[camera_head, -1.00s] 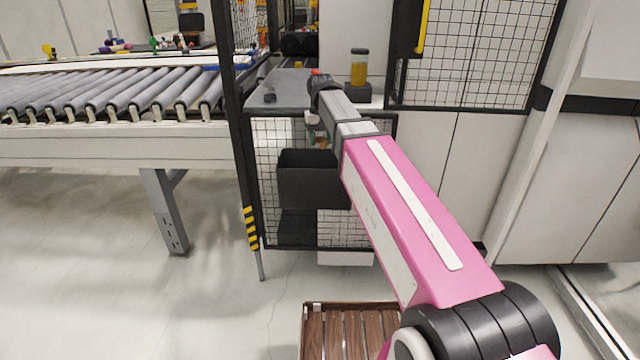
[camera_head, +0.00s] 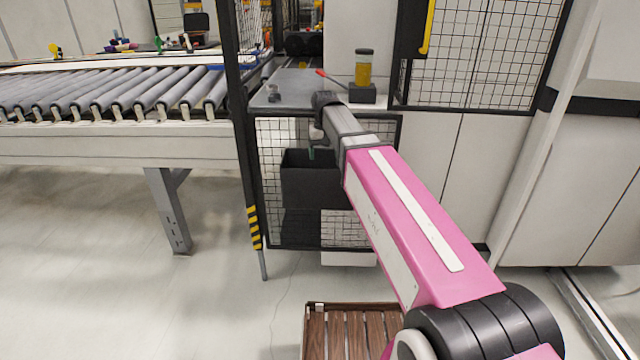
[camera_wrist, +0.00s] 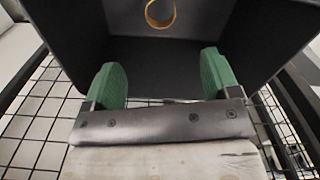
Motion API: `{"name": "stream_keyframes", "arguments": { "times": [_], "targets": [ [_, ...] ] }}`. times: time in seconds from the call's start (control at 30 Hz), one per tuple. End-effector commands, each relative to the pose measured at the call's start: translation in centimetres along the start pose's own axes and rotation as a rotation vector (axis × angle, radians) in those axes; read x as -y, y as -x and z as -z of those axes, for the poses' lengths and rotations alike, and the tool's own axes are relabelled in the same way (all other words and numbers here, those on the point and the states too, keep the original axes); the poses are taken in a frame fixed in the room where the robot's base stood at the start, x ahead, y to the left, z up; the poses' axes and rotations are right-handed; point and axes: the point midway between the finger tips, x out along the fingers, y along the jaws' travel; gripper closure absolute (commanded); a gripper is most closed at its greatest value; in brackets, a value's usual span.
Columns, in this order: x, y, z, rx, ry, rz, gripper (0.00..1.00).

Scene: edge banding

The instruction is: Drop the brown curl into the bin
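The brown curl (camera_wrist: 160,13), a golden-brown ring, shows at the top of the wrist view against the dark inside of the bin. It is apart from my fingers; I cannot tell whether it rests on the bin or is in the air. The black open-topped bin (camera_head: 308,186) hangs at the mesh frame below the grey bench in the head view, and its dark wall (camera_wrist: 60,25) fills much of the wrist view. My gripper (camera_wrist: 163,78) is open, with two green fingers wide apart and nothing between them, at the bin's opening. In the head view my arm mostly hides it.
The grey bench (camera_head: 290,92) above the bin carries a jar of yellow liquid (camera_head: 363,68) and a red-tipped lever (camera_head: 330,78). A dark post (camera_head: 238,110) stands left of the bin, beside the roller conveyor (camera_head: 110,95). A brown slatted crate (camera_head: 345,335) is on the floor.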

Motion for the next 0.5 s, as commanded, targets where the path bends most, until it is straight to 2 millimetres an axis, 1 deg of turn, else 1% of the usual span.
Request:
{"name": "stream_keyframes", "arguments": {
  "times": [0.17,0.27,0.37,0.5],
  "targets": [
    [0.0,0.1,0.0,0.0,0.0,0.0,0.18],
    [0.0,0.4,0.0,0.0,0.0,0.0,0.18],
    [0.0,1.4,0.1,-0.001,0.0,0.0,0.18],
    [0.0,3.5,0.1,-0.002,0.0,0.0,0.18]
  ]
}}
